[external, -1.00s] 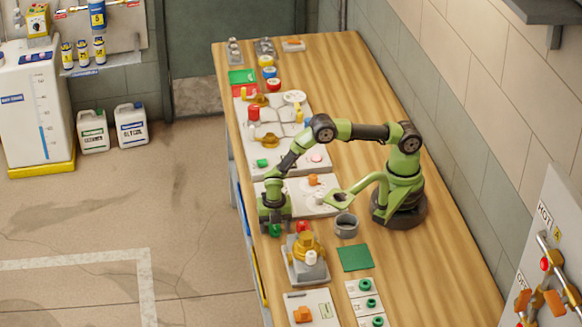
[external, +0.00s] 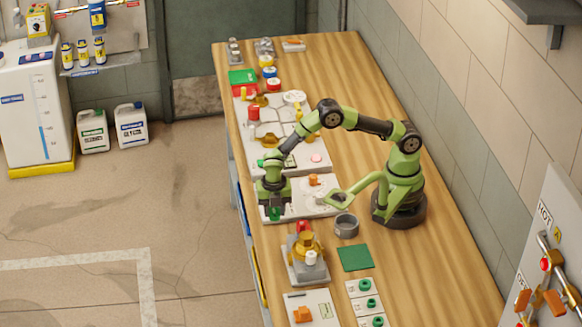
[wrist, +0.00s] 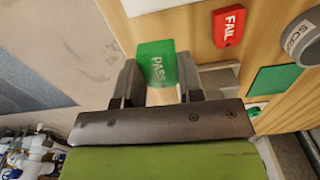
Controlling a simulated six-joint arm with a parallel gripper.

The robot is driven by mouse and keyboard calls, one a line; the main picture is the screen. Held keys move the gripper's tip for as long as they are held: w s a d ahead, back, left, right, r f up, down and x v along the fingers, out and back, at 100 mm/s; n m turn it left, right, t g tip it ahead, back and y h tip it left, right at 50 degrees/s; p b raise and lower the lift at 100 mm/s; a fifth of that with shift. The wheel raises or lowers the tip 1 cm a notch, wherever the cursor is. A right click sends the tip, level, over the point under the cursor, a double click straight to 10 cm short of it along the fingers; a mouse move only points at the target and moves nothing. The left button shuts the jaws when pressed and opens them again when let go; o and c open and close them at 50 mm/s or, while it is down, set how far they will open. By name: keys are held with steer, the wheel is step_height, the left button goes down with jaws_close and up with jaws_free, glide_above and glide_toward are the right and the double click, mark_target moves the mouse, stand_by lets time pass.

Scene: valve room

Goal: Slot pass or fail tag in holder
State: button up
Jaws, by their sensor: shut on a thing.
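The green PASS tag (wrist: 157,64) is held between the two fingers of my gripper (wrist: 160,80), its white lettering facing the wrist camera. In the external view my gripper (external: 274,206) is at the table's left edge, with the green tag (external: 275,214) at its tip, by a pale plate (external: 320,204) with an orange part. The red FAIL tag (wrist: 229,24) lies on the wood; it also shows in the external view (external: 302,226). A white plate (external: 318,301) at the front has a dark slot-like mark; I cannot tell whether it is the tag holder.
A grey cup (external: 346,226) stands between the FAIL tag and my base; its lettering is partly cut off in the wrist view. A brass valve fixture (external: 307,262) and a green mat (external: 354,258) are in front. Boards with several valve parts (external: 275,125) fill the far left.

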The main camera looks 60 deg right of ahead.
mark_target(274, 210)
step_height(274, 210, up, 3)
steer(key=shift+f, duration=0.1)
steer(key=shift+w+d+r+m, duration=0.15)
steer(key=shift+r+m, duration=0.2)
steer(key=shift+m, duration=0.15)
steer(key=m, duration=0.1)
steer(key=w+m, duration=0.1)
steer(key=m, duration=0.1)
steer(key=shift+d+r, duration=0.15)
steer(key=shift+d, duration=0.25)
steer(key=w+d+m, duration=0.3)
steer(key=d+m, duration=0.1)
steer(key=m, duration=1.2)
steer(key=w+d+m, duration=0.3)
steer(key=d+m, duration=0.1)
steer(key=m, duration=1.1)
steer(key=shift+w+f, duration=0.2)
steer(key=shift+f, duration=2.7)
steer(key=shift+f, duration=1.2)
